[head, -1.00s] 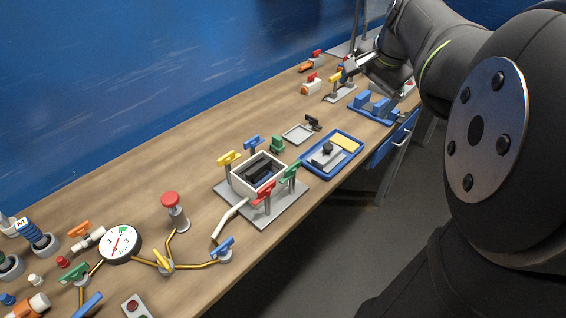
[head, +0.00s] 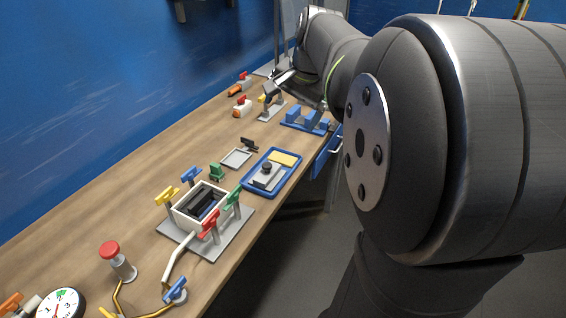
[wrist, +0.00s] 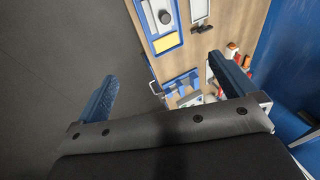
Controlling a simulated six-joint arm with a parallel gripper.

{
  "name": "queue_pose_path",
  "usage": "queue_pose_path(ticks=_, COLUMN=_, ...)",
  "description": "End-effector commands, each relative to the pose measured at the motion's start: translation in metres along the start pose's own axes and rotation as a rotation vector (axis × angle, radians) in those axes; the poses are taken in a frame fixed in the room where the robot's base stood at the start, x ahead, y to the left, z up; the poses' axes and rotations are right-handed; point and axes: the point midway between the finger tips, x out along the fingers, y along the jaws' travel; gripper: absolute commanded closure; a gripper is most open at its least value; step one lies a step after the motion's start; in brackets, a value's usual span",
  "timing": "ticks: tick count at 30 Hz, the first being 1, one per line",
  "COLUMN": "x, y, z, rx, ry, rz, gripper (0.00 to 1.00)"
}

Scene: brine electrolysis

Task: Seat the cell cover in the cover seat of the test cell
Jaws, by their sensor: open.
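The cell cover (head: 262,179), a grey plate with a black knob, lies in a blue tray (head: 245,187). The cover also shows in the wrist view (wrist: 154,22), near the top edge. The test cell (head: 184,215) is a white open-topped box with dark parts inside, on a grey base plate (head: 235,235). Yellow, blue, green and red clamps (head: 211,222) stand around it. My gripper (head: 281,80) is at the far end of the bench, well beyond the cover and cell. In the wrist view my gripper (wrist: 163,68) has its blue fingers wide apart, with nothing between them held.
A yellow block (head: 284,158) shares the tray. A blue rack (head: 305,120) and a stand are near my gripper. A red button (head: 110,250) and gauge (head: 60,305) are at front left.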

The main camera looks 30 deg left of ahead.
Motion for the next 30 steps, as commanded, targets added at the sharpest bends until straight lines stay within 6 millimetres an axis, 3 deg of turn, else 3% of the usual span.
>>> queue_pose_path(ticks=1, x=0.000, y=0.000, z=0.000, rx=0.000, ry=0.000, rz=0.000, gripper=0.08)
queue_pose_path(ticks=5, x=0.000, y=0.000, z=0.000, rx=0.000, ry=0.000, rz=0.000, gripper=0.31)
queue_pose_path(ticks=14, x=0.004, y=-0.002, z=0.000, rx=-0.001, ry=-0.002, rz=0.009, gripper=0.31)
queue_pose_path(ticks=17, x=0.022, y=-0.008, z=-0.002, rx=-0.007, ry=-0.007, rz=0.051, gripper=0.31)
queue_pose_path(ticks=27, x=0.129, y=-0.051, z=-0.001, rx=-0.063, ry=0.040, rz=0.288, gripper=0.31)
queue_pose_path(ticks=30, x=0.146, y=-0.059, z=0.001, rx=-0.076, ry=0.061, rz=0.323, gripper=0.31)
